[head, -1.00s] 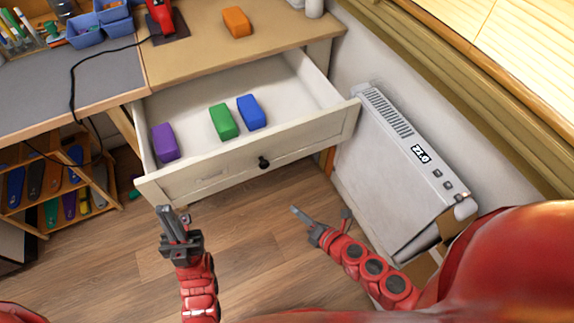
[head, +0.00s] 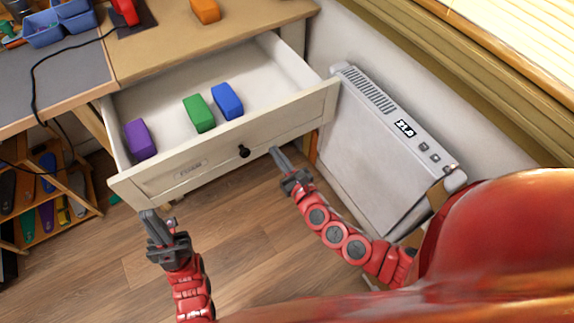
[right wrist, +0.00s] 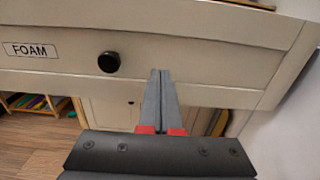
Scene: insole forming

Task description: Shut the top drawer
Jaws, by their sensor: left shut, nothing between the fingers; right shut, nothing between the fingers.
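The top drawer (head: 295,117) is pulled out from the desk, with a black knob (head: 244,151) on its front. In the right wrist view the drawer front (right wrist: 210,60) carries a FOAM label (right wrist: 31,50) and the knob (right wrist: 109,62). A purple block (head: 139,139), a green block (head: 199,113) and a blue block (head: 227,101) lie inside. My right gripper (head: 275,152) is shut and empty, its tips close to the drawer front, right of the knob; I cannot tell whether they touch. My left gripper (head: 146,214) is shut and empty, below the drawer's left front corner.
A white heater (head: 375,150) stands by the wall right of the drawer. An orange block (head: 205,10) and a red tool (head: 126,10) are on the desktop (head: 165,45). A rack (head: 75,205) of insoles stands below left. The wooden floor in front is clear.

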